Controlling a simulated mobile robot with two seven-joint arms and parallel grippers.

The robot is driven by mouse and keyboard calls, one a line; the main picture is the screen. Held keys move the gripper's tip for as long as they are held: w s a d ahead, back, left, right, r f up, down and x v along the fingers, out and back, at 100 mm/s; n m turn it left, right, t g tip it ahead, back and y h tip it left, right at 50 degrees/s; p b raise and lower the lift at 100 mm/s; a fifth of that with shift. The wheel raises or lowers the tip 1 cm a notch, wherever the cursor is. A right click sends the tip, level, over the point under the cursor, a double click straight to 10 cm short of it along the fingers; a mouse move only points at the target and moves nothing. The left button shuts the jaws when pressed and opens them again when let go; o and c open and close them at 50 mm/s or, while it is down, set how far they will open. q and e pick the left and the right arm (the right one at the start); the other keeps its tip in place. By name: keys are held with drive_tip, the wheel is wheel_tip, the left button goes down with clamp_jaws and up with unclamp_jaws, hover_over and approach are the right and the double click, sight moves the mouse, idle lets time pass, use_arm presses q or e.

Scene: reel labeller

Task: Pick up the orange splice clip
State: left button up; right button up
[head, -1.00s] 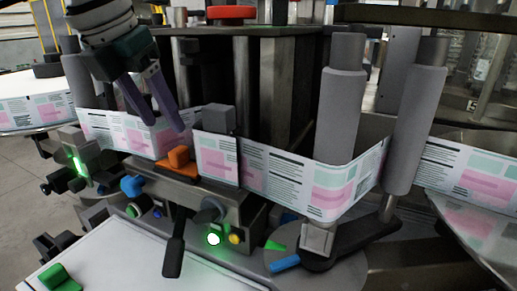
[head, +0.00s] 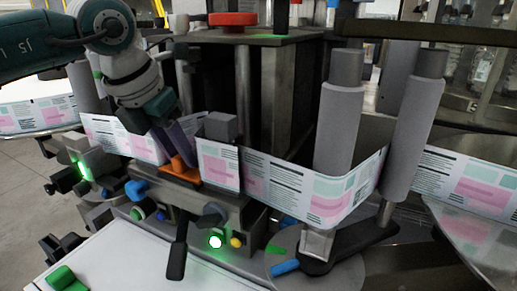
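The orange splice clip (head: 181,167) sits on the metal ledge of the labeller, beside the printed label web. My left gripper (head: 180,155) comes down from above left, with its purple fingers pointing at the clip. The fingers are apart, with their tips at the clip's upper part and partly covering it. I cannot tell whether they touch it. My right gripper is not in view.
A grey block (head: 219,127) stands just right of the clip. Knobs and a black lever (head: 176,260) are below. A white panel (head: 120,262) lies at front left.

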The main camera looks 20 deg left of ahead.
use_arm(q)
clamp_jaws()
drive_tip(key=shift+r, duration=0.1)
idle(0.3)
wheel_tip(320, 180, up, 19)
drive_tip(key=b, duration=0.2)
drive_tip(key=p, duration=0.5)
hover_over(178, 157)
wheel_tip(178, 157, down, 11)
drive_tip(key=shift+r, duration=0.2)
drive_tip(key=shift+f+b, duration=1.2)
drive_tip(key=shift+f, duration=0.7)
